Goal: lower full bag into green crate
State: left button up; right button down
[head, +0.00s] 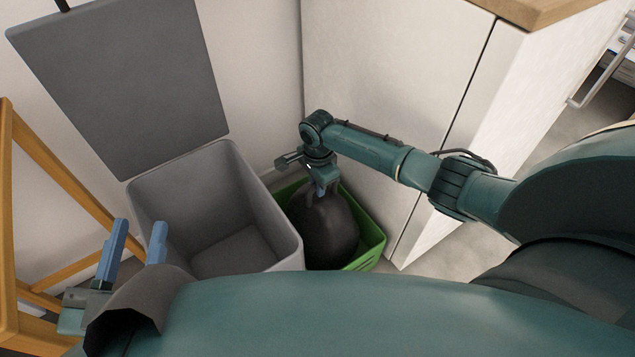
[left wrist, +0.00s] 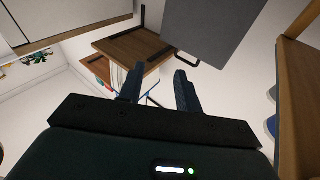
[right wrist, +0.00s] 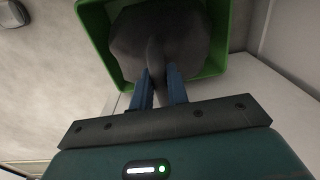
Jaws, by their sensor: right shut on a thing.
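The full black bag (head: 325,228) is in the green crate (head: 371,243) in the head view, bulging within its walls. My right gripper (head: 322,190) is above the bag and shut on its gathered top. The right wrist view shows the bag (right wrist: 160,35) inside the green crate's rim (right wrist: 97,38), with its neck between the fingers of my right gripper (right wrist: 160,85). Whether the bag rests on the crate's floor is hidden. My left gripper (head: 138,245) is open and empty at the lower left, with its fingers apart; it also shows in the left wrist view (left wrist: 158,85).
A grey bin (head: 225,245) stands open and empty just left of the crate, with its grey lid (head: 125,80) raised behind. A white cabinet (head: 390,90) stands close on the crate's right. A wooden frame (head: 45,170) is at the far left.

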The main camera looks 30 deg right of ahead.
jog(key=shift+w, duration=0.1)
jog(key=c, duration=1.3)
grip_release()
jog(key=shift+f, duration=0.15)
notch_tip(320, 180, up, 3)
jog(key=shift+r+p, duration=0.15)
jog(key=shift+p, duration=0.9)
notch_tip(320, 180, up, 2)
jog(key=shift+r+p, duration=0.1)
jog(key=shift+p, duration=0.55)
pick_arm(q)
jog(key=a+g+y+p, duration=0.1)
jog(key=p, duration=0.2)
jog(key=shift+a+r+y+p, duration=0.1)
jog(key=shift+a+y+p, duration=0.2)
jog(key=shift+y+p, duration=0.1)
pick_arm(e)
notch_tip(320, 180, up, 8)
pick_arm(q)
jog(key=shift+s, duration=0.1)
pick_arm(e)
jog(key=shift+s, duration=0.2)
